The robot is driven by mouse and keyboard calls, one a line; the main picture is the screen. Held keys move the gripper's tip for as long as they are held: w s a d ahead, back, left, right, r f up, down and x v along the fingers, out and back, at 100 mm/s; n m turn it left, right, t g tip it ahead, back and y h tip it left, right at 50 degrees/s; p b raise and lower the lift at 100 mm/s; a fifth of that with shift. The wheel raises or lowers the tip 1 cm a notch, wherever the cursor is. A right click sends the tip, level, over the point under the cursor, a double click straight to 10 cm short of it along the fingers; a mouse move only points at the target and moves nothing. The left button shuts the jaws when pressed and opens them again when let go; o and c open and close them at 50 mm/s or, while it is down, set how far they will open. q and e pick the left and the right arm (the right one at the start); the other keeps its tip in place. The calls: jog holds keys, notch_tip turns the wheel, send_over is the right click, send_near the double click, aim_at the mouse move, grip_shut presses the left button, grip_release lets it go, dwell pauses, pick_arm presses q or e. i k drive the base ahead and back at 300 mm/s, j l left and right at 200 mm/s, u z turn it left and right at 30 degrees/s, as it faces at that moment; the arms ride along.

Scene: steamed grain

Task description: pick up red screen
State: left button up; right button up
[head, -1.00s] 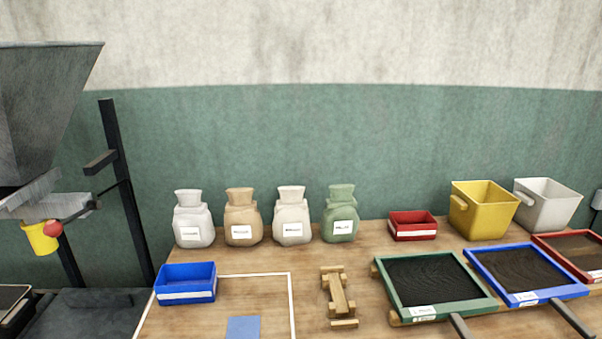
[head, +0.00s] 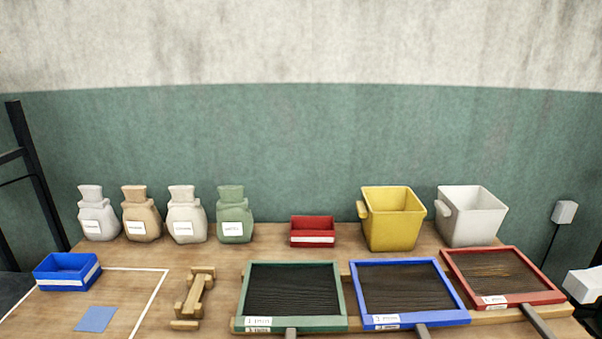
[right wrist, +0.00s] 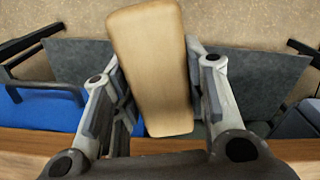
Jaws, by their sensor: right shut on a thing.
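The red screen (head: 525,299) lies at the right of the wooden table in the head view. It has a red frame, a dark mesh with some tan grain on it, a white label at its front left and a dark handle (head: 537,322) running out of the picture at the bottom. My right gripper (right wrist: 155,88) shows only in the right wrist view. It is shut on a pale wooden block (right wrist: 150,45). The red screen does not show in that view. My left gripper is in neither view.
A blue screen (head: 421,319) and a green screen (head: 300,325) lie left of the red one. Behind them stand a yellow bin (head: 393,222), a white bin (head: 472,220) and a small red tray (head: 312,239). A wooden stand (head: 195,295) is further left.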

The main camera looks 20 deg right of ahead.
aim_at(495, 273)
jog(key=k+l, duration=0.1)
jog(key=l, duration=0.3)
jog(key=k+l, duration=0.1)
jog(key=l, duration=0.3)
jog(key=k+l, duration=0.1)
jog(key=l, duration=0.3)
jog(key=k+l, duration=0.1)
jog(key=l, duration=0.35)
jog(key=k+l, duration=0.1)
jog(key=l, duration=0.3)
jog(key=i+u, duration=0.05)
